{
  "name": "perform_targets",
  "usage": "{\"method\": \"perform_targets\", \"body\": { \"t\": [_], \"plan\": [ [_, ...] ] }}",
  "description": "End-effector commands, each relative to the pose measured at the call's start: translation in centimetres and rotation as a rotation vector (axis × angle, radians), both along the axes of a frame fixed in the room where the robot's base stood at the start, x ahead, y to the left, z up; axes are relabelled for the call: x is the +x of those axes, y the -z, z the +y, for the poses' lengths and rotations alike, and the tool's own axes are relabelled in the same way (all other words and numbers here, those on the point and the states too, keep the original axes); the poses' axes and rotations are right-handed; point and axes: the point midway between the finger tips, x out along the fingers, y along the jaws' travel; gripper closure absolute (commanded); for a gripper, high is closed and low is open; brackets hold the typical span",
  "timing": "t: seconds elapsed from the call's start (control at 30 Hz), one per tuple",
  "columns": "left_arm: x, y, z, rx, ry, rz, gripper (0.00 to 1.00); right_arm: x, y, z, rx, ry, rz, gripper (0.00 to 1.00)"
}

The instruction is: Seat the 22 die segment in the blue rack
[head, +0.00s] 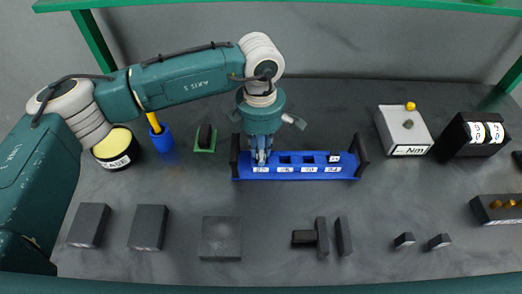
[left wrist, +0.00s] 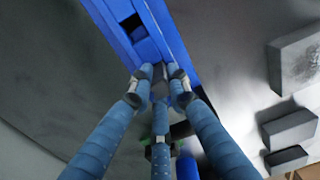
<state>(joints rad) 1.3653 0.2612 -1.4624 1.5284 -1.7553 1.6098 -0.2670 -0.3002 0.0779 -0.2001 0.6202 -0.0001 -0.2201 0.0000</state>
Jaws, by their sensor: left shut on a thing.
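The blue rack (head: 300,178) lies on the dark table with a row of slots and small white labels along its front. My left gripper (head: 261,158) is over the left end slot, pointing down. It is shut on a small dark die segment (left wrist: 159,88), seen between the fingertips in the left wrist view. The fingers hide most of the segment, so I cannot tell how deep it sits. The rack also shows in the left wrist view (left wrist: 168,35), with a dark open slot beyond the fingers. My right gripper is not in view.
A green pad with a dark block (head: 205,138), a blue cup (head: 161,140) and a grease tin (head: 116,150) stand left. A grey Nm box (head: 403,132) and a counter box (head: 472,136) stand right. Several dark blocks lie in front; bare table separates them from the rack.

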Motion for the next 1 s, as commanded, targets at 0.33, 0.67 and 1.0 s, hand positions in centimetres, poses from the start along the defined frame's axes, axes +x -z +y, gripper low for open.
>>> {"method": "perform_targets", "body": {
  "t": [0.33,0.67,1.0],
  "plan": [
    [0.0,0.4,0.0,0.000,0.000,0.000,0.62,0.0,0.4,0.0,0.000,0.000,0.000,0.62],
    [0.0,-0.1,0.1,0.002,-0.001,0.000,0.62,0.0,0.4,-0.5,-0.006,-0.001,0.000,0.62],
    [0.2,-6.6,0.0,-0.002,0.000,-0.005,0.62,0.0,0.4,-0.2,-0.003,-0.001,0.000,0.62]
  ]
}}
